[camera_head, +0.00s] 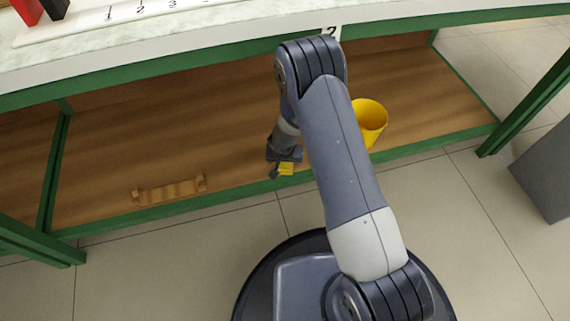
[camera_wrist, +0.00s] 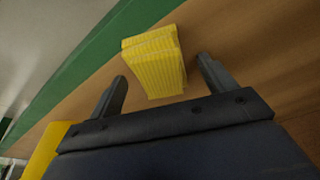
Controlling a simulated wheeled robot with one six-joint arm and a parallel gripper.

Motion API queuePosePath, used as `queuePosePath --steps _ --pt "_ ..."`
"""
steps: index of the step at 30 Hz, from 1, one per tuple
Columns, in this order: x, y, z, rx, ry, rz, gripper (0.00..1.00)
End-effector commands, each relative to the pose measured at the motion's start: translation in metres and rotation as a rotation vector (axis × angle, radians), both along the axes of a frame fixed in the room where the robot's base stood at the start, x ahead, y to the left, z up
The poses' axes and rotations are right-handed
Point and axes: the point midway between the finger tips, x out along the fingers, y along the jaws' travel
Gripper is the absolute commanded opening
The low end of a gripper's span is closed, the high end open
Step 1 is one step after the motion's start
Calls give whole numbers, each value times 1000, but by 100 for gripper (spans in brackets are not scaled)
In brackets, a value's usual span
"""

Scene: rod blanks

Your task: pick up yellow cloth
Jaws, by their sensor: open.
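The yellow cloth (camera_wrist: 155,66) is a folded, ribbed block on the wooden lower shelf, close to its green front edge. In the head view only a small part of the cloth (camera_head: 286,168) shows beside my gripper (camera_head: 279,172). In the wrist view my gripper (camera_wrist: 160,90) is open, with its two dark fingers apart. The cloth lies ahead of and between the fingertips, nearer the right finger. I cannot tell how far above the shelf the fingers are.
A yellow bucket (camera_head: 369,120) stands on the shelf right of my arm. A wooden piece with raised ends (camera_head: 169,191) lies at the shelf's left front. The green tabletop edge (camera_head: 150,67) is above the shelf. A grey box (camera_head: 546,172) stands at far right.

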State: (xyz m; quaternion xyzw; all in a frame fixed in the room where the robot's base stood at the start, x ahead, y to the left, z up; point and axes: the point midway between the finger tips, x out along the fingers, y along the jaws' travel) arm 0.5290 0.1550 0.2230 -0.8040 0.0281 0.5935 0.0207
Motion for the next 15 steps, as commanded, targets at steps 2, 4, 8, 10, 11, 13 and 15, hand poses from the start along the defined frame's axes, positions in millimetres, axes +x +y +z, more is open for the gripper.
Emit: queuePosePath --steps 2,4,8,10,11,13,15 --pt "2 0 -9 0 1 0 79" --pt "3 0 -9 0 0 1 79" --pt "3 0 -8 0 -1 1 79" --pt "3 0 -8 0 0 1 74" --pt "3 0 -8 0 0 1 72" --pt "3 0 -8 0 0 1 66" --pt "3 0 -8 0 0 1 60"
